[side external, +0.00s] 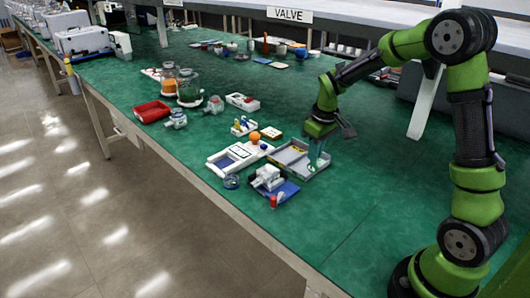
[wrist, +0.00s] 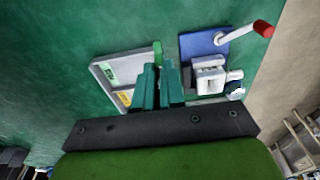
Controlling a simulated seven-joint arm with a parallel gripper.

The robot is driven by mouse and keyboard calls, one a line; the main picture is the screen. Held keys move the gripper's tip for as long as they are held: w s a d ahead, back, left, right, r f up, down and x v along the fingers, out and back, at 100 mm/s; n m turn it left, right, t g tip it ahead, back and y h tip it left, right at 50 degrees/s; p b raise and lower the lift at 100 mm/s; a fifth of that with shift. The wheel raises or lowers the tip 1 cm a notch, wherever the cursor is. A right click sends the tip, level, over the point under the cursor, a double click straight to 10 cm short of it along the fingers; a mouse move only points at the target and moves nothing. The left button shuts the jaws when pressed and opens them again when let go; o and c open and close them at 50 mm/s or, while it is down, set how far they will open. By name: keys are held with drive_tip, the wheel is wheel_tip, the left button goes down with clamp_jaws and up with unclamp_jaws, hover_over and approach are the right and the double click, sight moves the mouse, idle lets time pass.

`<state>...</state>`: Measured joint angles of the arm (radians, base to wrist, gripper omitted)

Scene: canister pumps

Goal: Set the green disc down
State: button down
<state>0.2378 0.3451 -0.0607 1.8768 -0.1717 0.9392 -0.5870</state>
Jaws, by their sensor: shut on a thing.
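The green disc (wrist: 157,48) shows edge-on as a bright green sliver at my fingertips in the wrist view. My gripper (wrist: 157,72) is shut on it. In the side view my gripper (side external: 318,160) points down over the right part of a shallow grey tray (side external: 293,168). The disc cannot be made out clearly there. The tray (wrist: 97,72) also shows in the wrist view, with a green label (wrist: 109,72) and a yellow label (wrist: 126,97) inside. My fingers hide part of the tray, and I cannot tell whether the disc touches it.
A white pump (side external: 268,177) on a blue plate (side external: 287,191), with a red-ended handle (side external: 273,201), stands close to the tray. A white and blue unit (side external: 235,158) is on the tray's left. Jars and a red bin (side external: 152,111) stand farther back. The green bench is clear at right.

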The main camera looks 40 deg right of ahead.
drive_tip(key=shift+w+d+f, duration=0.7)
drive_tip(key=shift+w+f, duration=0.1)
drive_tip(key=shift+w, duration=1.75)
drive_tip(key=shift+w+d+f, duration=0.75)
drive_tip(key=shift+w+f, duration=0.05)
drive_tip(key=shift+w, duration=1.7)
drive_tip(key=shift+w+d+f, duration=0.7)
drive_tip(key=shift+w+f, duration=0.1)
drive_tip(key=shift+w, duration=1.75)
drive_tip(key=shift+f, duration=0.2)
drive_tip(key=c, duration=1.2)
unclamp_jaws()
drive_tip(key=shift+c, duration=0.2)
drive_tip(key=shift+r, duration=0.2)
